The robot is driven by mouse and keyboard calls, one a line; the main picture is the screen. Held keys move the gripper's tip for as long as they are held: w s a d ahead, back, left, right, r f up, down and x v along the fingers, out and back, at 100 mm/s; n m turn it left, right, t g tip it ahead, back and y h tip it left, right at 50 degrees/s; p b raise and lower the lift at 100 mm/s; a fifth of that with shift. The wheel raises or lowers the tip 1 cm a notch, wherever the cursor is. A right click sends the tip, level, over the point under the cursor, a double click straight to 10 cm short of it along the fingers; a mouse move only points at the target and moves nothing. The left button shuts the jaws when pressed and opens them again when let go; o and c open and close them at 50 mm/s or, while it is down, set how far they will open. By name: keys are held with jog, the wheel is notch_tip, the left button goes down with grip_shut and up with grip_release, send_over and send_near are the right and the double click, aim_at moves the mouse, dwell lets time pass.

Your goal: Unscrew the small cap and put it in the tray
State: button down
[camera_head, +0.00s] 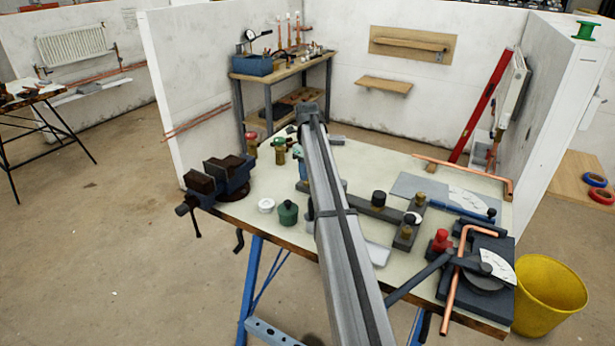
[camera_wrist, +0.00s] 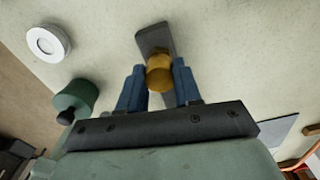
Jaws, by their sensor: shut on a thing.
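My gripper (camera_wrist: 158,92) has its two blue fingers shut on a brass-coloured piece (camera_wrist: 159,72), with one finger on each side. The piece stands over a dark grey bar (camera_wrist: 154,38), and I cannot tell whether it is apart from it. I cannot make out a separate cap on it. In the head view my arm hides most of the gripper; a bit of blue finger (camera_head: 302,171) shows left of the arm. A pale, flat, tray-like piece (camera_head: 378,254) shows right of the arm, partly hidden.
A white disc (camera_head: 266,205) and a green cylinder with a dark knob (camera_head: 288,213) stand left of my arm. A vise (camera_head: 222,180) sits at the table's left edge.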

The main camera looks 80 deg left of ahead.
jog(key=n, duration=1.1)
jog(key=shift+n, duration=0.4)
jog(key=n, duration=0.9)
jog(key=shift+n, duration=0.4)
jog(key=n, duration=0.6)
jog(key=shift+r, duration=0.1)
jog(key=c, duration=1)
grip_release()
jog(key=shift+o, duration=0.2)
